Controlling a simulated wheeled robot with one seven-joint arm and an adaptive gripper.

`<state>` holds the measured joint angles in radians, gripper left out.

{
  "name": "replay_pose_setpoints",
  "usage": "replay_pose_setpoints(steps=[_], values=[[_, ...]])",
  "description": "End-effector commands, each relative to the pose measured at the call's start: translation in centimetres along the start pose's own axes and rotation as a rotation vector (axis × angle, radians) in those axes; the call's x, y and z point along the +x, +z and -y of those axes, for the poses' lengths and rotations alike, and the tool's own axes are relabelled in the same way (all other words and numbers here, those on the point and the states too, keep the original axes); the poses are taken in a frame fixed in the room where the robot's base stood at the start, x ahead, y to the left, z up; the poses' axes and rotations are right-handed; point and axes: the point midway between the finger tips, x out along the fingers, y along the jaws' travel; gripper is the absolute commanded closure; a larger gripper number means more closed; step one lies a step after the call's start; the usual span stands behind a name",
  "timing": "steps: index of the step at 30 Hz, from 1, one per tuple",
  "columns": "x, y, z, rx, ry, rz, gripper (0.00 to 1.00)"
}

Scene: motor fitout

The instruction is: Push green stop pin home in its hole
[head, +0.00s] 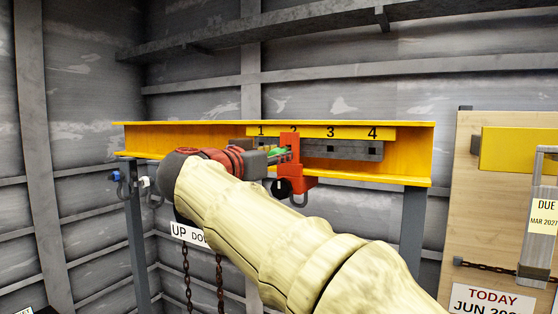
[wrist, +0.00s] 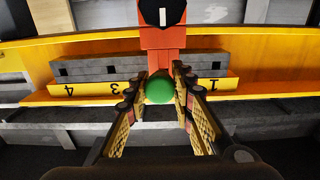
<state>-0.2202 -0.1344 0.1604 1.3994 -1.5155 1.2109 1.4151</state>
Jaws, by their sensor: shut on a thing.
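The green stop pin (head: 277,152) shows in the head view as a small patch of green at my fingertips. In the wrist view its round green head (wrist: 159,88) sits between the two finger pads. My gripper (head: 272,156) is shut on it, just left of the red-orange trolley (head: 290,172) that hangs on the yellow beam. The trolley also stands beyond the pin in the wrist view (wrist: 162,40). The grey hole bar (head: 345,149) has dark holes under the numbers 1 to 4. The trolley covers the area near 2. The pin's shank and its hole are hidden.
The yellow beam (head: 190,137) runs across on grey posts. A dark hook or shackle hangs below the trolley. A blue-tipped fitting (head: 117,176) hangs at left, and an UP/DOWN sign (head: 188,235) with chains is below. A wooden board (head: 470,220) stands at right.

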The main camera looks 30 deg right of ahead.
Motion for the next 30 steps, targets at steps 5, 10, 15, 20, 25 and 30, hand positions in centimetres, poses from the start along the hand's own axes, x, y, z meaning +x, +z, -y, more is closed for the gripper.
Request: replay_pose_setpoints(steps=[5,10,15,20,25,30], values=[[-0.9,0.0,0.0,0.001,-0.002,-0.001,1.00],[-1.6,0.0,0.0,0.002,-0.002,-0.001,1.00],[-2.4,0.0,0.0,0.001,-0.002,-0.001,1.00],[-3.1,0.0,0.1,0.001,-0.003,-0.001,1.00],[-3.9,0.0,0.0,0.002,-0.002,-0.001,1.00],[-4.7,0.0,0.1,0.002,-0.003,-0.001,1.00]])
